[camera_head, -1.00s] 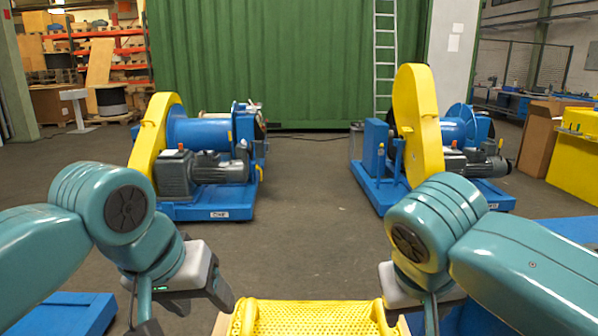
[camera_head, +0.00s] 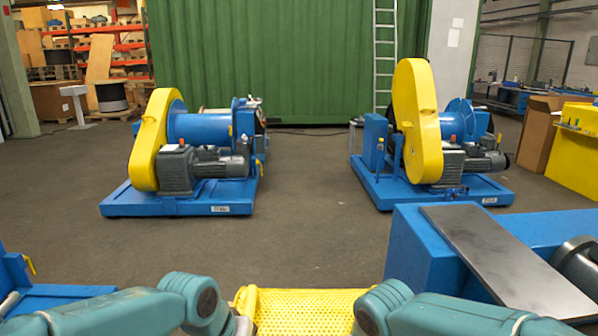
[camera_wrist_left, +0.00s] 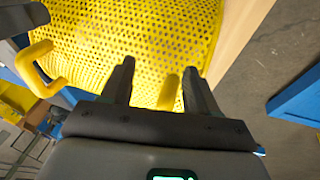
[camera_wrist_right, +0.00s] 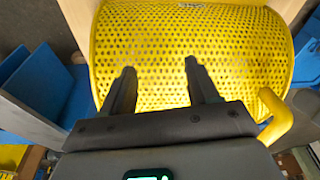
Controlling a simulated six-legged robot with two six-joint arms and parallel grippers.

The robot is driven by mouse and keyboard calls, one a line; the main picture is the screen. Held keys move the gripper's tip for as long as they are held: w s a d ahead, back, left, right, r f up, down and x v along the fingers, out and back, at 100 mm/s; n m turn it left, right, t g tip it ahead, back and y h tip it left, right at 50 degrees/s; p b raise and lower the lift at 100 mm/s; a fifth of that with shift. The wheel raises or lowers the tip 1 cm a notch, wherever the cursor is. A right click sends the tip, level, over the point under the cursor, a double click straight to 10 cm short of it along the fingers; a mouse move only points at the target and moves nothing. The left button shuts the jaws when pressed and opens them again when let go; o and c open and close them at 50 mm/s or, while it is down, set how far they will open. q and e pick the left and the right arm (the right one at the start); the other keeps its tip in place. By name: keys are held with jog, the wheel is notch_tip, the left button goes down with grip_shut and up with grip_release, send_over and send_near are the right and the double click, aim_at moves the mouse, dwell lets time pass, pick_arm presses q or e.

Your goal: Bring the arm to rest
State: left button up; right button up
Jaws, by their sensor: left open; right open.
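My right gripper (camera_wrist_right: 161,85) is open and empty in the right wrist view, over the same perforated guard (camera_wrist_right: 190,35). A yellow handle (camera_wrist_right: 277,117) is at its right. In the head view the guard (camera_head: 300,308) lies at the bottom middle between my two arms. Both grippers are hidden or cut off there.
Two blue machines with yellow chain guards (camera_head: 152,140) (camera_head: 417,120) stand on the floor ahead. A blue bench with a dark plate (camera_head: 505,260) is at the right. Blue equipment (camera_head: 15,270) is at the lower left. The floor (camera_head: 300,215) between the machines is clear.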

pick_arm(q)
jog(key=s+f+g, duration=0.1)
jog(key=s+f, duration=0.2)
jog(key=f, duration=1.1)
pick_arm(e)
jog(key=s+f+g+y, duration=0.2)
jog(key=s+f, duration=0.2)
jog(key=f, duration=0.9)
pick_arm(q)
jog(key=s+a+f+n+g+h, duration=0.1)
jog(key=s+a+f+n+g, duration=0.15)
jog(key=s+f, duration=1.6)
pick_arm(e)
jog(key=s+f+m+y, duration=0.2)
jog(key=s+f+m, duration=0.2)
jog(key=s+f, duration=1.25)
pick_arm(q)
notch_tip(320, 180, down, 10)
jog(key=b, duration=1.1)
pick_arm(e)
notch_tip(320, 180, down, 11)
pick_arm(q)
notch_tip(320, 180, up, 22)
jog(key=p, duration=2.2)
jog(key=shift+d+t, duration=0.35)
jog(key=shift+t, duration=0.1)
pick_arm(e)
notch_tip(320, 180, up, 22)
jog(key=shift+w+d, duration=0.45)
